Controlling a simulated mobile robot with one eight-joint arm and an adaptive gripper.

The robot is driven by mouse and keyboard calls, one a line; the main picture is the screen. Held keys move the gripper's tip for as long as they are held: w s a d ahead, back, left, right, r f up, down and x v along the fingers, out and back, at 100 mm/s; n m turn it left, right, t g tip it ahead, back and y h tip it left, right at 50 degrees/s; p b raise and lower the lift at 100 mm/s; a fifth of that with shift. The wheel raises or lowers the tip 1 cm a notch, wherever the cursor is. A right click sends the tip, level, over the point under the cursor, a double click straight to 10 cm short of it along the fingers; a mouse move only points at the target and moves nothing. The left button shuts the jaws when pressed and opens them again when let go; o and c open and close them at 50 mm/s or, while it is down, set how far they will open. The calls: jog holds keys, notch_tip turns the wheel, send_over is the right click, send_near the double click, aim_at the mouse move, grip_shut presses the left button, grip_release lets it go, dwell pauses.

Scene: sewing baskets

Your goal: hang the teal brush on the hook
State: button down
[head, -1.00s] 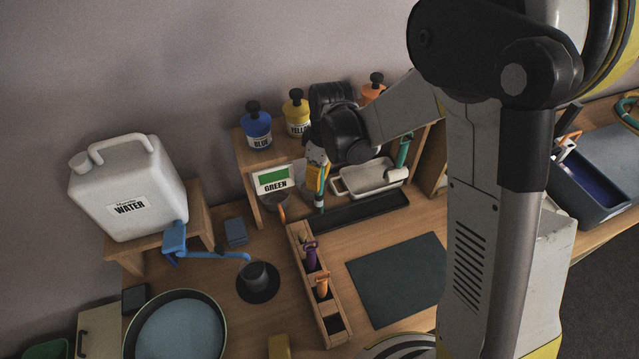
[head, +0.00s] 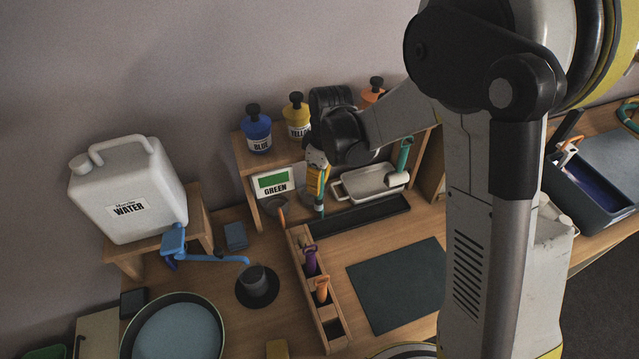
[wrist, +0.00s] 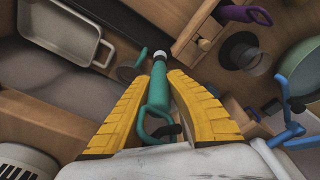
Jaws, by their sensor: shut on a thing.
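My gripper (head: 316,178) is in front of the shelf, beside the green sign, with its yellow fingers pointing down. In the wrist view my gripper (wrist: 165,105) is shut on the teal brush (wrist: 158,88). The brush's curved handle end lies back between the fingers, and its pale collar and tip point away from my wrist. In the head view only a little of the teal brush (head: 321,203) shows below the fingers. A small dark piece shows by the handle's curve; I cannot tell whether it is the hook. I cannot make out the hook clearly in either view.
The shelf (head: 243,160) bears blue, yellow and orange bottles. A pale tray (head: 372,186) with a roller is to the right. A wooden divided box (head: 326,318) holds a purple and an orange brush.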

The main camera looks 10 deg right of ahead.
jog(key=c, duration=1.4)
grip_release()
jog(key=shift+w+a, duration=0.25)
jog(key=r, duration=0.3)
jog(key=d+r, duration=0.1)
jog(key=r, duration=0.3)
jog(key=s+r, duration=0.1)
jog(key=r, duration=0.3)
jog(key=shift+d+r, duration=0.1)
jog(key=shift+d, duration=0.1)
jog(key=shift+s+d+r, duration=0.15)
jog(key=shift+r, duration=0.25)
jog(key=s+d+m+t+b, duration=0.1)
jog(key=s+d+m+t, duration=0.1)
jog(key=s, duration=0.3)
jog(key=s+d+m+t+b, duration=0.2)
jog(key=s+d+m, duration=0.2)
jog(key=s+m, duration=0.1)
jog(key=s+d+m+t+h+b, duration=0.1)
jog(key=s+d+m+t+b, duration=0.1)
jog(key=s+d+m, duration=0.2)
jog(key=shift+s+f, duration=0.2)
jog(key=shift+s, duration=1.5)
